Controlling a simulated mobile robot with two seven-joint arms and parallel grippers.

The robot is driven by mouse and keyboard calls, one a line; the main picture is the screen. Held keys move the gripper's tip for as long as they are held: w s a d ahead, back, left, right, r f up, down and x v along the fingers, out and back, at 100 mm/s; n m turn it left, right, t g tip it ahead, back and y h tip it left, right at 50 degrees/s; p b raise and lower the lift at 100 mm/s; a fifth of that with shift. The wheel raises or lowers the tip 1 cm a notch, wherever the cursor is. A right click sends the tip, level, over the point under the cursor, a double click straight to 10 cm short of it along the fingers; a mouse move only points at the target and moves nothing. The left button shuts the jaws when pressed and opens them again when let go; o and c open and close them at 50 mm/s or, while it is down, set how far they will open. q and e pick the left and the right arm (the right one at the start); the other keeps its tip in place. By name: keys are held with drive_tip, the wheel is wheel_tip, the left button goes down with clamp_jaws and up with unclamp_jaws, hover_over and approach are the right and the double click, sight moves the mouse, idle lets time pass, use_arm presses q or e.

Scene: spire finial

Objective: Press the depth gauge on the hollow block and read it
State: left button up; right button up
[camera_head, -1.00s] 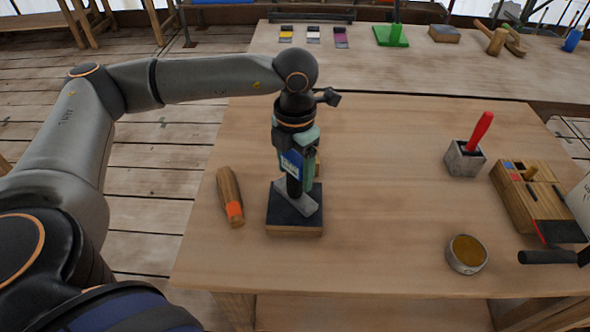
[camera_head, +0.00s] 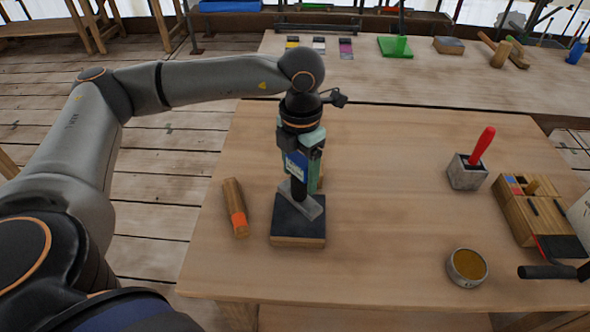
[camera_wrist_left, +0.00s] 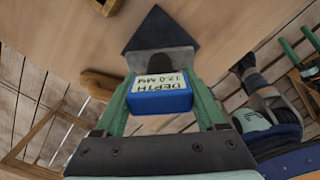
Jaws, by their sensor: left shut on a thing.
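My left gripper (camera_head: 301,165) is shut on the depth gauge, holding it upright by its blue body (camera_head: 295,165). The gauge's grey foot (camera_head: 309,207) appears to rest on a dark-topped square block (camera_head: 298,234) with a wooden base. In the left wrist view, the blue gauge body (camera_wrist_left: 160,103) sits between the green fingers, and its label (camera_wrist_left: 160,82) is upside down, seeming to read DEPTH 12.0 MM. Any hollow in the block under the foot is hidden. A grey block (camera_head: 465,177) with a red handle (camera_head: 483,145) in its top stands to the right. My right gripper cannot be made out.
A wooden-handled tool with an orange band (camera_head: 235,208) lies just left of the gauge. A round tin (camera_head: 467,267) and a slotted wooden box (camera_head: 543,211) are on the right. The table's middle (camera_head: 390,210) is clear. A second bench (camera_head: 420,80) stands behind.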

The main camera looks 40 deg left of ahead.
sight(299, 188)
use_arm(q)
drive_tip(key=shift+f, duration=0.15)
idle(0.5)
drive_tip(key=shift+f+b, duration=2.1)
drive_tip(key=shift+f, duration=0.05)
drive_tip(key=o, duration=1.5)
wheel_tip(299, 188, up, 13)
drive_tip(key=shift+f, duration=0.2)
